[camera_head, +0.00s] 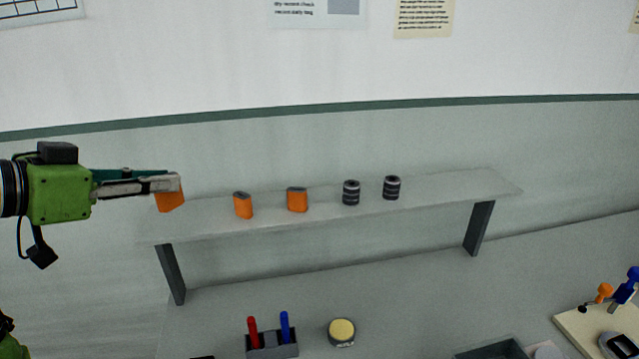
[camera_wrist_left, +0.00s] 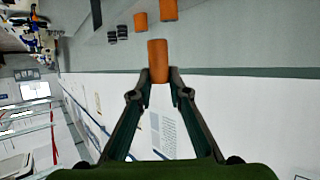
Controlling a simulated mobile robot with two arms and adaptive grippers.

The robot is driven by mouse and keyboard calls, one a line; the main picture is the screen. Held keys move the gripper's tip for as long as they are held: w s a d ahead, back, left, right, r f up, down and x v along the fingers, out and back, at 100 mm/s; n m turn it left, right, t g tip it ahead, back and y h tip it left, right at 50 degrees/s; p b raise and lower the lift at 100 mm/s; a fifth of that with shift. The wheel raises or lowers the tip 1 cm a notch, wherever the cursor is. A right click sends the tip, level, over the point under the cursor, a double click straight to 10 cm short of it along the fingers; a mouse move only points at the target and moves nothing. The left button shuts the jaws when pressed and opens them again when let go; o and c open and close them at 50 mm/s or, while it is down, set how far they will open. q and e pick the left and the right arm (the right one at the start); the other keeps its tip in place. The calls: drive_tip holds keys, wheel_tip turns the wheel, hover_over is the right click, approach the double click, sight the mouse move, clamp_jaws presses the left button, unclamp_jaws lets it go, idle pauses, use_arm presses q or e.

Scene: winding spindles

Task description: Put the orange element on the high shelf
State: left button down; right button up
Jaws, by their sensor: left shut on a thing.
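My left gripper (camera_head: 174,182) is shut on an orange element (camera_head: 172,200) at the left end of the high grey shelf (camera_head: 440,189). In the left wrist view the held orange element (camera_wrist_left: 158,55) sits between the fingertips (camera_wrist_left: 159,76) and sticks out past them. I cannot tell whether it touches the shelf. Two other orange elements, a left one (camera_head: 243,206) and a right one (camera_head: 297,200), stand on the shelf to its right. They also show in the left wrist view (camera_wrist_left: 140,22). My right gripper is not in view.
Two black ribbed spools (camera_head: 351,192) (camera_head: 392,187) stand farther right on the shelf, whose right end is clear. Below, the table holds a pen holder (camera_head: 272,345), a round yellow-topped tin (camera_head: 341,332) and a dark tray (camera_head: 492,350). A wall rises behind.

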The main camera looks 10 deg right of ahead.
use_arm(q)
drive_tip(key=shift+a+r, duration=0.1)
drive_tip(key=shift+a, duration=0.05)
drive_tip(key=shift+w+a, duration=0.1)
drive_tip(key=w+f, duration=0.3)
drive_tip(key=w, duration=0.1)
drive_tip(key=w+a+f, duration=0.1)
drive_tip(key=w+f, duration=0.2)
drive_tip(key=w, duration=0.1)
drive_tip(key=w+f+b, duration=0.1)
drive_tip(key=w+f, duration=0.2)
drive_tip(key=w, duration=0.2)
drive_tip(key=shift+a+f, duration=0.15)
drive_tip(key=shift+f, duration=0.1)
wheel_tip(320, 180, down, 2)
drive_tip(key=shift+w+f+p, duration=0.1)
drive_tip(key=shift+w+p, duration=0.05)
drive_tip(key=shift+p, duration=0.6)
drive_tip(key=shift+f, duration=0.6)
